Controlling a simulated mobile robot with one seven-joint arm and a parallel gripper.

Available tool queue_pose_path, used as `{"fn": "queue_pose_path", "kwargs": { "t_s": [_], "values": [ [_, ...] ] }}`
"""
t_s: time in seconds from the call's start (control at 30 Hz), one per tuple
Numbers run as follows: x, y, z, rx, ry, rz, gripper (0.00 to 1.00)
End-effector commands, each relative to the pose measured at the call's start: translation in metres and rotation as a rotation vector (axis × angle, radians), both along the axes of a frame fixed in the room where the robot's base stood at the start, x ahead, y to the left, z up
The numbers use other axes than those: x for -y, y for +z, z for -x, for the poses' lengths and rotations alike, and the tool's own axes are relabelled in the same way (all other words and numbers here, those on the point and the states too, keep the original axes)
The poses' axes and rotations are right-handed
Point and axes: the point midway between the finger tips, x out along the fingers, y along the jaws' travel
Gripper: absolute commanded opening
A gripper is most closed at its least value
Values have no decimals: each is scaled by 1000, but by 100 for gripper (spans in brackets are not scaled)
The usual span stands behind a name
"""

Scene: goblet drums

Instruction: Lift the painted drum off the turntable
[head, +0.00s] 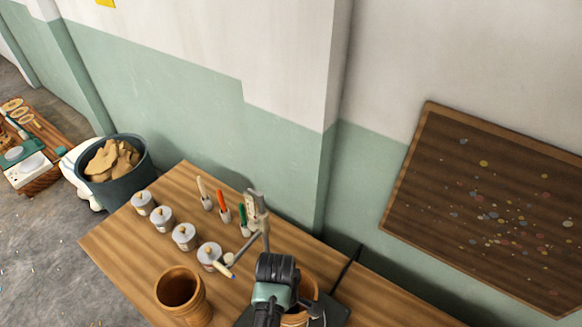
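A tan wooden drum (308,288) stands at the front of the table, mostly hidden behind my arm and gripper. Only its right rim and a bit of its side show. I cannot make out paint on it. A dark flat base (336,311) shows around its foot; whether this is the turntable or a plate under it, I cannot tell. My gripper (277,270) is over the drum, seen from behind and above.
A brown open drum (180,290) stands left. Several lidded pots (184,236) and upright brushes (222,205) line the wooden table (125,245). The right side is clear.

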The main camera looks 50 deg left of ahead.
Motion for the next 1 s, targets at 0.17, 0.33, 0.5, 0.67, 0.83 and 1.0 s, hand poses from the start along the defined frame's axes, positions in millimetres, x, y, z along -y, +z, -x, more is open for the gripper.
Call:
{"fn": "queue_pose_path", "kwargs": {
  "t_s": [0.17,0.33,0.5,0.67,0.83,1.0],
  "values": [
    [0,-3,0,1,0,0,43],
    [0,-2,0,1,0,0,29],
    [0,-2,0,1,0,0,0],
    [0,-2,0,0,0,0,0],
    [0,-2,0,0,0,0,0],
    [0,-2,0,0,0,0,0]
  ]
}}
